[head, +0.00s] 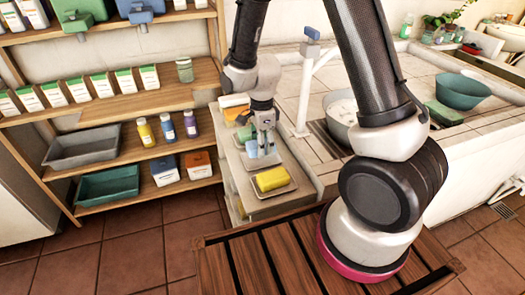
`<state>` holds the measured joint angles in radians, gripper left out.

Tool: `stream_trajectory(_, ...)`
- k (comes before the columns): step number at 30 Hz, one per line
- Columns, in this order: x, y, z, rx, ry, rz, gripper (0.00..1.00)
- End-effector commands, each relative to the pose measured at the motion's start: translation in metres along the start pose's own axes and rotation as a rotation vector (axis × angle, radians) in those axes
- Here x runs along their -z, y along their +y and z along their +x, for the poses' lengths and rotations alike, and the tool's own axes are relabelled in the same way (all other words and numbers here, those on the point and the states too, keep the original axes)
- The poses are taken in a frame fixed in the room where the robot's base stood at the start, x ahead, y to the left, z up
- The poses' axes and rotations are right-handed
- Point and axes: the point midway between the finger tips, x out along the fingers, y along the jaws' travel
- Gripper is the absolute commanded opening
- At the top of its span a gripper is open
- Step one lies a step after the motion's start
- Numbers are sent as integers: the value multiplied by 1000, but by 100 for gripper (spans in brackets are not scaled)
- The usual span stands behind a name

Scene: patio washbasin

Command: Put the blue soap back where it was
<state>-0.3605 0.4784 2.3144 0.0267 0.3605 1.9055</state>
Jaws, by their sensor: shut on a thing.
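My gripper (263,145) points down over the narrow ledge between the shelves and the washbasin counter. It is shut on the pale blue soap (252,149), whose upper part and right side are partly hidden by the fingers. The soap is at or just above a small grey tray (271,160); I cannot tell whether it touches the tray.
A yellow block (272,179) lies on a tray in front of my gripper. A green block (245,133) and an orange one (235,113) lie behind. A white tap (304,95) stands close on the right. Wooden shelves (120,108) stand left.

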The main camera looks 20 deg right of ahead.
Motion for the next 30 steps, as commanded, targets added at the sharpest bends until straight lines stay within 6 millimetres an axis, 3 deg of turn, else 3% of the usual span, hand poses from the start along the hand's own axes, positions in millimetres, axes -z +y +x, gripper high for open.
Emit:
stream_trajectory(6,0,0,29,-3,1,1,4)
stream_trajectory(17,0,0,33,-1,0,1,4)
stream_trajectory(18,0,0,33,-1,0,1,51)
stream_trajectory(21,0,0,33,-1,0,1,68)
stream_trajectory(30,0,0,32,-1,0,1,68)
